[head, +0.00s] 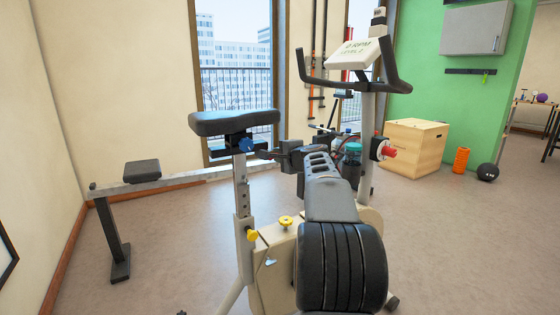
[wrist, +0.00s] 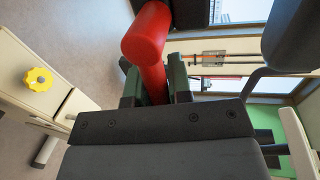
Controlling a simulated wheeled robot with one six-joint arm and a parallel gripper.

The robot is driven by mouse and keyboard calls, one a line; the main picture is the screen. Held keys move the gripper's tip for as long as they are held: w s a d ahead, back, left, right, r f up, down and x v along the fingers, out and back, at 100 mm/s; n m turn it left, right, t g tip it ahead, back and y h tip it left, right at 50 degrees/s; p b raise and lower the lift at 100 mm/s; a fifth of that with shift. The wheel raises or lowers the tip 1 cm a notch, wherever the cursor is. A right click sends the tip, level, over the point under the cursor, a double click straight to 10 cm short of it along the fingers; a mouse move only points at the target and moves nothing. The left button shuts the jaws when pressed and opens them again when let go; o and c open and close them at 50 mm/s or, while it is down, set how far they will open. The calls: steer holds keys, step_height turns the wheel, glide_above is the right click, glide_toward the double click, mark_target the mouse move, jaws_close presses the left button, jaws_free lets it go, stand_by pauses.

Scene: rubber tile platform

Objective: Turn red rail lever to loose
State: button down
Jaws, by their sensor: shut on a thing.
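The red rail lever (wrist: 146,35) fills the upper middle of the wrist view, with a thick rounded end and a stem running down between my fingers. My gripper (wrist: 155,88) is shut on that stem, one dark finger on each side. In the head view my gripper (head: 275,151) reaches left to just below and right of the black bike saddle (head: 235,122). There the lever is mostly hidden by my gripper and arm. Its exact turn angle cannot be told.
A blue knob (head: 247,145) sits under the saddle, close to my gripper. Yellow knobs (head: 286,222) are on the cream bike frame below. A red knob (head: 388,152) is on the front post. A wooden box (head: 415,148) stands behind right. The floor at left is partly clear.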

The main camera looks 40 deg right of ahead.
steer(key=shift+r, duration=0.1)
stand_by(0.5)
steer(key=c, duration=1.1)
jaws_free()
steer(key=shift+o, duration=0.2)
steer(key=p+v, duration=0.1)
steer(key=v, duration=1.2)
steer(key=shift+s, duration=0.4)
steer(key=shift+a+r, duration=0.1)
